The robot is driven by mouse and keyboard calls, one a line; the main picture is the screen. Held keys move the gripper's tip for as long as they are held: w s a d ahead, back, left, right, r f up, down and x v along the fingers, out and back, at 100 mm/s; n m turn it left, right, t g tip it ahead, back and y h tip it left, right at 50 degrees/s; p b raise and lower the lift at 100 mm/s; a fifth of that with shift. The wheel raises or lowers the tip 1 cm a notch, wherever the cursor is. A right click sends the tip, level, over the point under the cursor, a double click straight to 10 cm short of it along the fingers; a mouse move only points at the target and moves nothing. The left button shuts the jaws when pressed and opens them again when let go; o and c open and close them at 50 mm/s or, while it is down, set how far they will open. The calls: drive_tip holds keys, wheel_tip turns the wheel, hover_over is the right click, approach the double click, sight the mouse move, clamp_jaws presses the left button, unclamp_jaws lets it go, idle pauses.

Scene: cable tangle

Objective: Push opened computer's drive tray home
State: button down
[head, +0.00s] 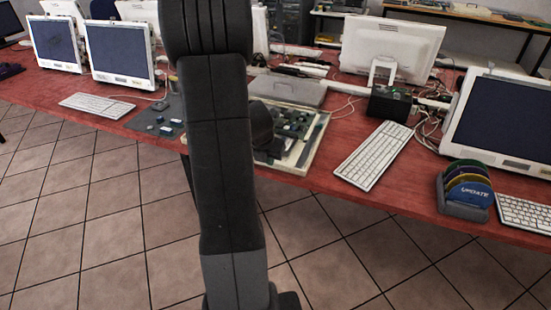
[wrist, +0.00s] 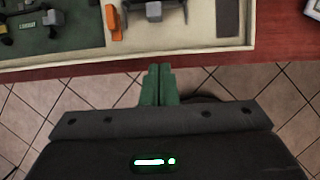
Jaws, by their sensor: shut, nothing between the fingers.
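The opened computer (head: 303,158) lies on the red desk behind my arm, a shallow beige-rimmed case with green boards inside. Its beige front rim (wrist: 180,54) crosses the top of the wrist view. Inside show an orange part (wrist: 113,22), a grey bracket-like part and a dark grey block (wrist: 228,18). I cannot tell which part is the drive tray. My gripper (wrist: 159,70) is shut and empty, its green fingers together. In the picture its tips overlap the desk's front edge, just below the case rim. In the head view my arm hides the gripper and part of the case.
A grey mat with small parts (head: 160,126) lies left of the case. A white keyboard (head: 374,154) and a rack of coloured discs (head: 466,190) are to the right. A grey closed box (head: 288,90) stands behind. The tiled floor in front is clear.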

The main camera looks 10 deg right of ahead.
drive_tip(key=p+v, duration=0.1)
drive_tip(key=v, duration=0.8)
drive_tip(key=shift+r+p, duration=0.3)
drive_tip(key=shift+r, duration=0.1)
drive_tip(key=shift+w+f, duration=0.1)
drive_tip(key=shift+w, duration=0.05)
